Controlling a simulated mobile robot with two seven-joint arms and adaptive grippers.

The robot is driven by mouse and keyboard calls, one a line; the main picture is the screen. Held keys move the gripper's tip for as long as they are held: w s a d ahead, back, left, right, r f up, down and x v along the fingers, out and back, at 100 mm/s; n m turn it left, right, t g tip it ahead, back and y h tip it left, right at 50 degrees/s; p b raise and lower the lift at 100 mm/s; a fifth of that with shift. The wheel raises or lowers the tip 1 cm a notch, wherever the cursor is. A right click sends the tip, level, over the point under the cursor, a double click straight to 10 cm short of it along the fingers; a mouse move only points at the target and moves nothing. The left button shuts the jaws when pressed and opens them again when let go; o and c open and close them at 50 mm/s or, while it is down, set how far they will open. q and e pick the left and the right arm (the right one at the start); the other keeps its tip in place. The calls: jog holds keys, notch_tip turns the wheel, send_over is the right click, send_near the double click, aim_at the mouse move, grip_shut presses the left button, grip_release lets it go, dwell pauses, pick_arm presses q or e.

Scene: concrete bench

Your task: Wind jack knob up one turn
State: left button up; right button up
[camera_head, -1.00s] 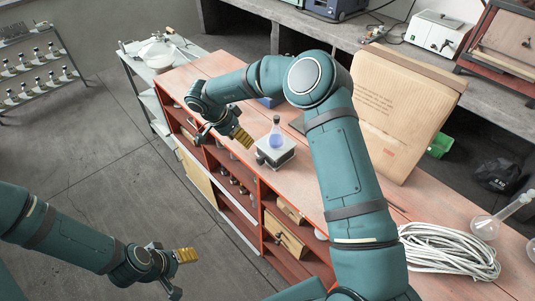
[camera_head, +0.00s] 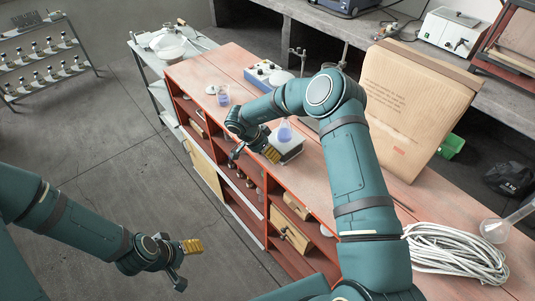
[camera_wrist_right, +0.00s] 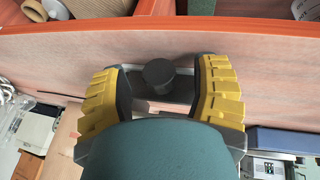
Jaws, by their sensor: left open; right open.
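The jack (camera_head: 291,149) is a small pale stand on the reddish bench. A flask with blue liquid (camera_head: 285,132) stands on top of it. The jack knob (camera_wrist_right: 158,74) is dark and round in the right wrist view. My right gripper (camera_head: 262,153) is at the near side of the jack. In the right wrist view its two yellow-padded fingers (camera_wrist_right: 158,92) are open, one on each side of the knob, with visible gaps. The knob is hidden behind the gripper in the head view. My left gripper (camera_head: 184,263) is open and empty over the floor, away from the bench.
Open shelves (camera_head: 243,190) lie under the bench's front edge.

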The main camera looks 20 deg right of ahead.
jog(key=shift+f, duration=0.1)
grip_shut()
jog(key=shift+s+d+r+t+p, duration=0.1)
jog(key=shift+r+t+p, duration=0.1)
jog(key=shift+t+p, duration=0.3)
jog(key=shift+m+t+y+p, duration=0.3)
jog(key=shift+t+y+p, duration=0.1)
jog(key=shift+t+p, duration=0.3)
jog(key=shift+f+t, duration=0.2)
jog(key=shift+t, duration=0.5)
jog(key=shift+s+t+y+b, duration=0.1)
jog(key=shift+t+y+b, duration=0.35)
jog(key=shift+b, duration=0.35)
jog(key=shift+m+t, duration=0.25)
jog(key=shift+m, duration=0.05)
